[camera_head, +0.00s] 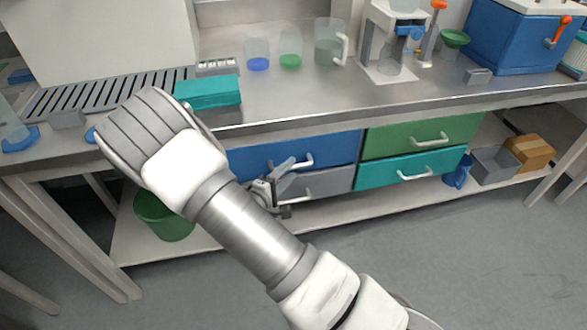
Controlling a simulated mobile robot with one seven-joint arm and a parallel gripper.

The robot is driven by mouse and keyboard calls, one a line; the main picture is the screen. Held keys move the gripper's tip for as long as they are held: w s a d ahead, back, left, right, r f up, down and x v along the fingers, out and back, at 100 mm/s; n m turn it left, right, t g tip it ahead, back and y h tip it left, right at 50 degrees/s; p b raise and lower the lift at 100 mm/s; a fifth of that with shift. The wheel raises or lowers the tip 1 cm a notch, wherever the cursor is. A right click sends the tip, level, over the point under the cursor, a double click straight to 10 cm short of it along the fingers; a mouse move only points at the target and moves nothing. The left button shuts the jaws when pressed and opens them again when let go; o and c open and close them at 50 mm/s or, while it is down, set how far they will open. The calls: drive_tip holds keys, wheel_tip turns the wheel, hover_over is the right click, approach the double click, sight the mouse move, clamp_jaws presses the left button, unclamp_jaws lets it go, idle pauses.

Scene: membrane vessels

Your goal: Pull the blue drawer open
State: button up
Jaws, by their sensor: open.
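The blue drawer (335,149) is under the counter on the left, above a grey drawer (328,182). Its front looks flush with the drawers beside it. Its pale bar handle (304,160) shows right of my arm. My gripper (284,178) is partly hidden behind my forearm. It is in front of the drawer fronts, just below and left of the blue drawer's handle. It is open and I see nothing in it. I cannot tell whether a finger touches the handle. My arm hides the left part of the blue drawer.
A green drawer (380,142) and a teal drawer (385,171) are to the right. A green bin (160,218) stands on the lower shelf at left. A grey crate (494,166) and cardboard box (532,152) are at right. The floor in front is clear.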

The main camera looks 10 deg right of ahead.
drive_tip(key=shift+x, duration=1.4)
clamp_jaws()
idle(0.4)
